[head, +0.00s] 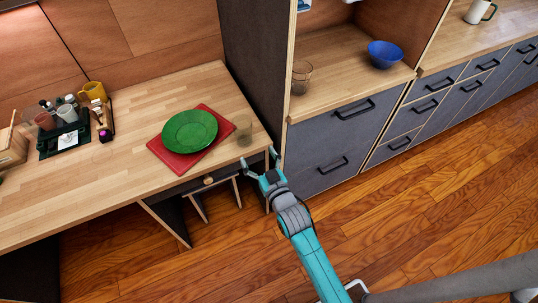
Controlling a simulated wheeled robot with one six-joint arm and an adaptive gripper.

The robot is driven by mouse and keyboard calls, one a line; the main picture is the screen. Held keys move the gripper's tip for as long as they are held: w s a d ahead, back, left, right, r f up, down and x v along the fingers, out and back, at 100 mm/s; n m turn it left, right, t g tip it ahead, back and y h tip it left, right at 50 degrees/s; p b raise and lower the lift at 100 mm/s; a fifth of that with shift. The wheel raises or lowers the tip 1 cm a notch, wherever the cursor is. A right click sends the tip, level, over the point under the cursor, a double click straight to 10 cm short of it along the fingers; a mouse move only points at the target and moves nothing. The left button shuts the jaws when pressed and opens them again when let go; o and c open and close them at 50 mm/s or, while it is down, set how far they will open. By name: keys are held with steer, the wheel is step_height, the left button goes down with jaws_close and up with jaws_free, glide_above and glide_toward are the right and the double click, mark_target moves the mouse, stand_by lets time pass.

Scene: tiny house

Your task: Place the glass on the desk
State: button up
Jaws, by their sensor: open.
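A clear glass (244,132) stands upright on the wooden desk (120,180), near its right front corner and just right of a green plate. A second, brownish clear glass (301,77) stands on the counter to the right, close to the tall dark partition. My gripper (259,158) is open and empty, with its fingers spread at the desk's front right edge, just in front of the glass on the desk. I cannot tell its exact height relative to the desk top.
The green plate (190,131) lies on a red mat (166,158). A black organizer (62,147), a yellow mug (94,91) and small items stand at the desk's left. The dark partition (255,60) separates desk and counter (340,64), which holds a blue bowl (384,54).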

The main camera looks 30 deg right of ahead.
steer(key=shift+s, duration=0.1)
steer(key=s+f, duration=0.3)
steer(key=s, duration=1)
steer(key=s+r+g, duration=0.1)
steer(key=s+r, duration=0.3)
steer(key=s, duration=1)
steer(key=s+r+g, duration=0.2)
steer(key=s+r, duration=0.2)
steer(key=s, duration=1)
steer(key=shift+r, duration=0.3)
steer(key=shift+o, duration=0.6)
steer(key=shift+s+r, duration=0.35)
